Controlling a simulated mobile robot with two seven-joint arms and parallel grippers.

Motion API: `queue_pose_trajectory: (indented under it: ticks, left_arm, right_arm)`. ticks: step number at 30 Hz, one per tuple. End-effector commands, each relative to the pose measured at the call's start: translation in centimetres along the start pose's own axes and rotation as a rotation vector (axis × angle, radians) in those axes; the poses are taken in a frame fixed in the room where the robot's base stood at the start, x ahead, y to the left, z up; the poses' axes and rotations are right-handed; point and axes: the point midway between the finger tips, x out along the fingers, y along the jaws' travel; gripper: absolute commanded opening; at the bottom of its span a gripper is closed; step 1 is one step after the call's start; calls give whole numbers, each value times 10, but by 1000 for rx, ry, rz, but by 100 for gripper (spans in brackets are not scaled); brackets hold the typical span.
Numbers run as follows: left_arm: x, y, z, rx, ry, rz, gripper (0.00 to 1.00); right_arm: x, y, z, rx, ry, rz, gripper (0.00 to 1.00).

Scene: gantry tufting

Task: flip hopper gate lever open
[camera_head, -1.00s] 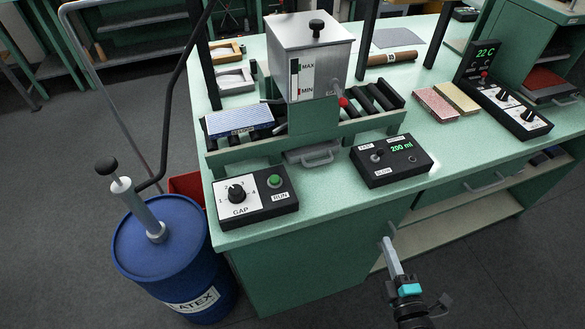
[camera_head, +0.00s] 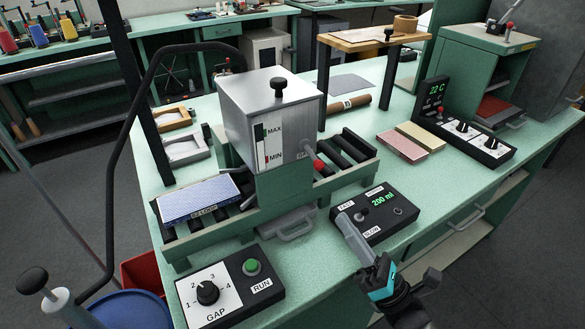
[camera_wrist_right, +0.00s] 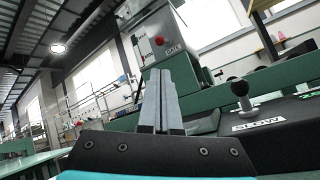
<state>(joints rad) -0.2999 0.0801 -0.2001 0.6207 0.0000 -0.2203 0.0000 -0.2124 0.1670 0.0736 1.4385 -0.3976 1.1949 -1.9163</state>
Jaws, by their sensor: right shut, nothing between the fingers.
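The metal hopper (camera_head: 270,120) stands on the green gantry frame, with a MAX/MIN gauge on its front. Its gate lever ends in a red knob (camera_head: 320,164), which sticks out from the hopper's lower right side beside a partly hidden label. The red knob also shows in the right wrist view (camera_wrist_right: 158,40), beyond the fingertips. My right gripper (camera_head: 346,222) is shut and empty. It is in front of the knob and apart from it, over the left part of the black dosing box. Its closed fingers show in the right wrist view (camera_wrist_right: 160,85). My left gripper is out of view.
The black dosing box (camera_head: 385,207) with a small lever and a 200 ml display lies below the right gripper. The GAP/RUN box (camera_head: 230,290) is at the front left. A blue patterned piece (camera_head: 200,198) lies on the rollers. A blue drum (camera_head: 125,312) stands lower left.

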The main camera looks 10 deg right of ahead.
Motion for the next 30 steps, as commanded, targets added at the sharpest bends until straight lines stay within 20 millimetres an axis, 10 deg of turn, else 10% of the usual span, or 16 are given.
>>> queue_pose_trajectory:
  ticks: [16,30]
  left_arm:
    - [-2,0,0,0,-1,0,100]
    - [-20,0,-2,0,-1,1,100]
  right_arm:
    - [7,1,1,-9,-2,7,0]
    - [85,2,2,-8,-3,8,0]
